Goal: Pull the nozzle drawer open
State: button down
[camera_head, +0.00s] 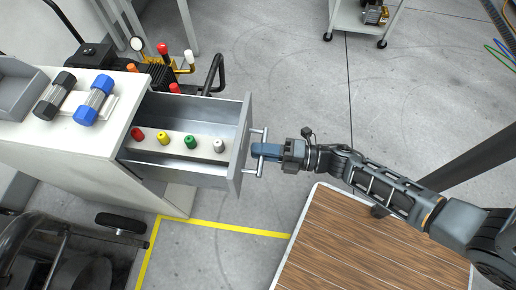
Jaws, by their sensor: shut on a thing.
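The nozzle drawer (172,174) stands well out of the pale cabinet. Red, yellow, green and grey nozzles (190,142) stand in a row on a light strip inside it. The drawer's bar handle (259,137) is on its grey front panel, facing right. My gripper (263,151) reaches in from the right and is shut on the middle of the handle. The fingertips hide a short part of the bar.
The cabinet top (110,125) holds two cylinders, one with black ends (55,96), one with blue ends (95,101). A wood-topped platform (350,250) lies below my arm. A wheeled cart (366,18) stands at the back.

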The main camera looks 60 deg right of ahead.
jog(key=c, duration=1.2)
grip_release()
jog(key=shift+o, duration=0.2)
jog(key=v, duration=0.8)
jog(key=shift+b, duration=0.35)
jog(key=shift+r, duration=0.15)
